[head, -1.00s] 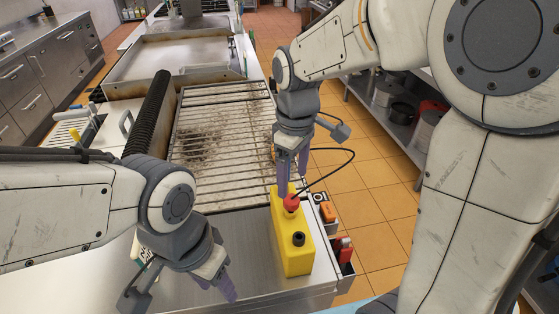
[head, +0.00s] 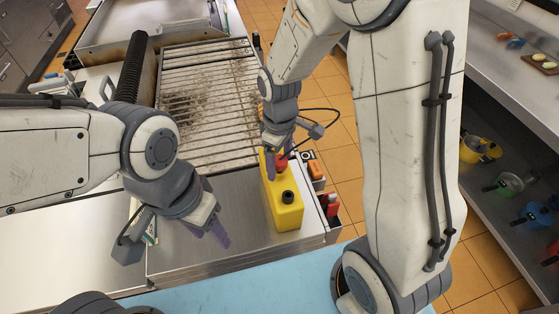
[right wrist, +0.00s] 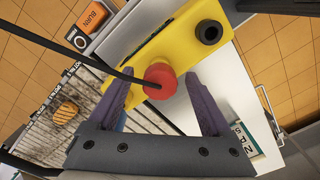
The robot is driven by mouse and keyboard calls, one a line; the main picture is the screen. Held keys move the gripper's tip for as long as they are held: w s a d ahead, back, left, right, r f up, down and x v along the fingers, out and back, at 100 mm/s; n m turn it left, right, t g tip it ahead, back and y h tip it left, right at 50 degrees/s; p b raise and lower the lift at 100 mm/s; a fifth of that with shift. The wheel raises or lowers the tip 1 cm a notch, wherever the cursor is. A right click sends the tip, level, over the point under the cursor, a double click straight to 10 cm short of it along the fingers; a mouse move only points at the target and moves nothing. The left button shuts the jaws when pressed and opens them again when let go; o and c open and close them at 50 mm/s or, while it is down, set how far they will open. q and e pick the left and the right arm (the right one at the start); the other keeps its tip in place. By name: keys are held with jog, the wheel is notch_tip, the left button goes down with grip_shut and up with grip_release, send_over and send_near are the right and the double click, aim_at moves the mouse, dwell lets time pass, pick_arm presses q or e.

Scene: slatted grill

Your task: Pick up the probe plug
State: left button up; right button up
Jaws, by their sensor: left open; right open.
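The probe plug (head: 282,163) is a red knob with a black cable, seated on the far end of a yellow box (head: 283,215). In the right wrist view, the red plug (right wrist: 160,82) lies between the two purple fingers of my right gripper (right wrist: 157,74). The fingers are open, with a gap on each side. In the head view, my right gripper (head: 274,160) is at the plug and partly hides it. My left gripper (head: 216,230) is open and empty, over the steel counter to the left of the box.
The slatted grill (head: 210,100) lies just beyond the box. A black socket (head: 288,197) is on the box's near end. Orange and red items (head: 316,170) sit on the counter's right edge. The steel counter (head: 190,255) is clear at front.

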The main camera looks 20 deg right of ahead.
aim_at(279, 159)
grip_shut()
jog(key=shift+r, duration=0.1)
jog(key=shift+w+r, duration=0.1)
jog(key=shift+r, duration=0.4)
notch_tip(279, 159, up, 3)
jog(key=shift+f+b, duration=0.1)
jog(key=shift+b, duration=0.7)
jog(key=s+a+r+b, duration=0.2)
jog(key=s+a+r, duration=0.2)
jog(key=a+r, duration=0.3)
jog(key=a, duration=0.4)
jog(key=shift+b, duration=0.35)
jog(key=c, duration=0.6)
grip_release()
grip_shut()
notch_tip(279, 159, up, 6)
jog(key=p, duration=0.5)
jog(key=shift+p, duration=0.4)
